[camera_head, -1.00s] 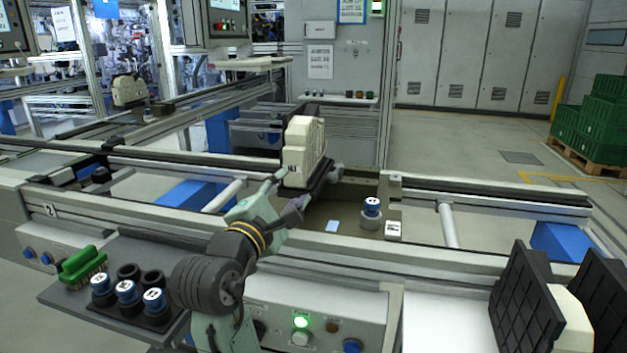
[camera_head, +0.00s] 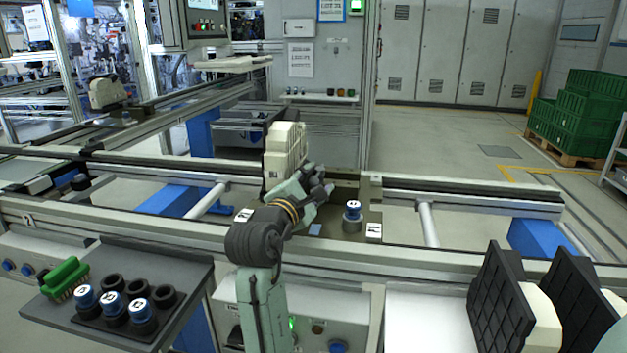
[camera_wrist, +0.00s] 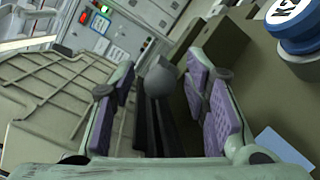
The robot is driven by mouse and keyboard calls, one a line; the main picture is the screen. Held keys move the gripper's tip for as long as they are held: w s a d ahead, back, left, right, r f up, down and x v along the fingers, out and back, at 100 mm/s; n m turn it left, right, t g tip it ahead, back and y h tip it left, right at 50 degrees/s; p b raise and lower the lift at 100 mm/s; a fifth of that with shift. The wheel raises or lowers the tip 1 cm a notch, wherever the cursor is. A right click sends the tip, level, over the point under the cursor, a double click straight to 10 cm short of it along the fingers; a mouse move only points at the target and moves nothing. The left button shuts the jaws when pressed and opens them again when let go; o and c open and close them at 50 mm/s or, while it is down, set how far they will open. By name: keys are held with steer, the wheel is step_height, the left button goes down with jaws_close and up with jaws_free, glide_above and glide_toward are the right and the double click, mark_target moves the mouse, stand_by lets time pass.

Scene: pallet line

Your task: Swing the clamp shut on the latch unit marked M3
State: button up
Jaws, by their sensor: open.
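My gripper (camera_head: 318,186) is at the right front side of a beige ribbed block (camera_head: 284,152) on the line. In the wrist view the gripper (camera_wrist: 166,88) is open, with purple pads on its fingers. A grey ball on a dark bar (camera_wrist: 160,82) shows between the fingers; I cannot tell whether either pad touches it. The ribbed block (camera_wrist: 50,95) fills the left of the wrist view. A blue-and-white capped post (camera_head: 353,210) stands right of the gripper; its cap (camera_wrist: 290,22) shows at the wrist view's top right. I cannot read an M3 mark.
A tray (camera_head: 190,290) at the lower left holds a green brush (camera_head: 65,278), several black cups and blue-capped pieces. Black ribbed plates (camera_head: 502,300) stand at the lower right. A small white plate (camera_head: 373,231) lies beside the post. Green crates (camera_head: 580,115) are far off on the right.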

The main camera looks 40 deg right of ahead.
steer(key=shift+c, duration=0.4)
jaws_close()
stand_by(0.5)
